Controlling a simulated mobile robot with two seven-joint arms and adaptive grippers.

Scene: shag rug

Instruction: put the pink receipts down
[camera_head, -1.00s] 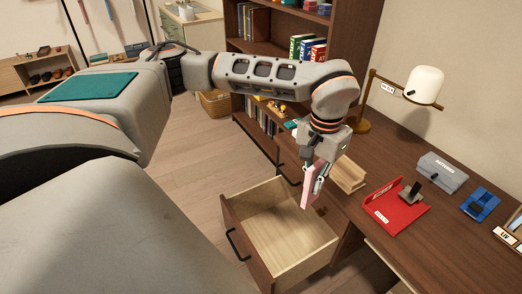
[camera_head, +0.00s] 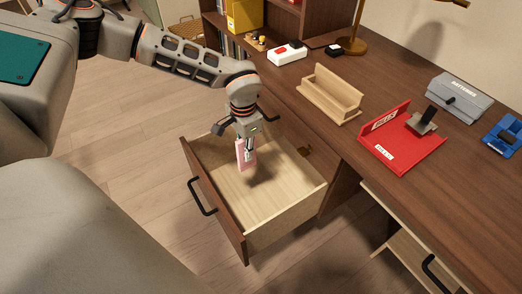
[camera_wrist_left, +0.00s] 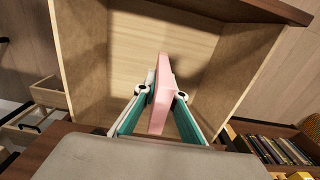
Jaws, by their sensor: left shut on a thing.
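The pink receipts (camera_head: 242,156) are a thin pink bundle, held upright in my left gripper (camera_head: 247,148). In the left wrist view the pink receipts (camera_wrist_left: 161,90) stand edge-on between the two fingers of my left gripper (camera_wrist_left: 161,97), which is shut on them. The gripper and receipts are over the open drawer (camera_head: 287,212), within its walls as seen from the head. The drawer's pale wooden floor looks empty. Whether the receipts touch the floor cannot be told. My right gripper is in neither view.
The desk carries a red tray (camera_head: 404,156), a wooden holder (camera_head: 330,98), a grey case (camera_head: 459,98), a blue item (camera_head: 503,137) and a white box (camera_head: 287,54). Another drawer (camera_head: 405,250) is partly open at lower right.

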